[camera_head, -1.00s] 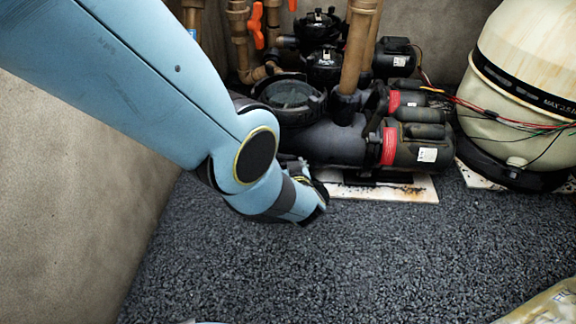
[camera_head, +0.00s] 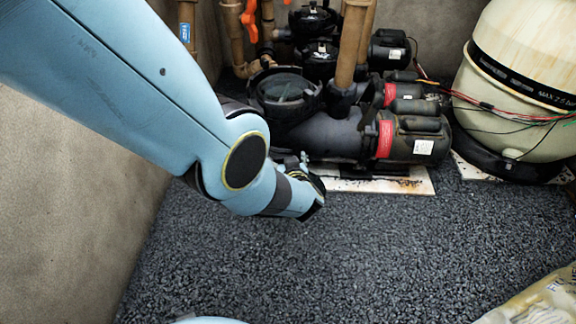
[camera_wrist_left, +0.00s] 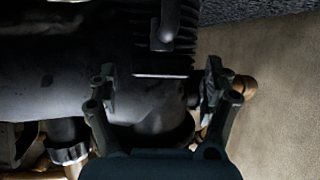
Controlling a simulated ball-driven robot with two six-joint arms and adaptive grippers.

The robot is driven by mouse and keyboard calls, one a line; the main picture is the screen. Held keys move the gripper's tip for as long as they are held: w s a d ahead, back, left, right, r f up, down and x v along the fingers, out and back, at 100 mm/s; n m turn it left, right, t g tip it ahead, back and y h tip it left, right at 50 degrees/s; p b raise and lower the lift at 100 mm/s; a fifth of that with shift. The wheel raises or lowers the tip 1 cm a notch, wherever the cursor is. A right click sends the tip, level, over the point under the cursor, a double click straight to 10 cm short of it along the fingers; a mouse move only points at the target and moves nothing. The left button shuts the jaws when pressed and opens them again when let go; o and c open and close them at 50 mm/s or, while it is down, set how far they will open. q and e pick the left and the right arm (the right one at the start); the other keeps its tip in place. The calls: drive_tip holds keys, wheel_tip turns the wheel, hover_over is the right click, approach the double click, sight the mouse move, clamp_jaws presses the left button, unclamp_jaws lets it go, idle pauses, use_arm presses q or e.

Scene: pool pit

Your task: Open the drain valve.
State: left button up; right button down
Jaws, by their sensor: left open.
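An orange valve handle (camera_head: 250,18) shows on a tan pipe at the top of the head view, cut by the frame edge. A second orange part (camera_head: 287,2) is barely visible at the top edge. I cannot tell which is the drain valve. My left gripper (camera_wrist_left: 160,85) is open in the left wrist view, its two dark fingers spread before a black pump body (camera_wrist_left: 165,95), with nothing clearly held. I cannot tell whether it touches the pump. In the head view my left wrist largely hides it. My right gripper is not in view.
Black pumps (camera_head: 330,135) with tan pipes stand at the back on a pale slab (camera_head: 400,184). A blue-labelled pipe (camera_head: 184,32) stands beyond my arm. A cream filter tank (camera_head: 530,60) with loose wires is at right. Gravel (camera_head: 350,260) is open in front; a bag (camera_head: 540,302) lies bottom right.

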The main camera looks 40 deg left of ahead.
use_arm(q)
drive_tip(key=v, duration=0.7)
drive_tip(key=shift+r, duration=0.1)
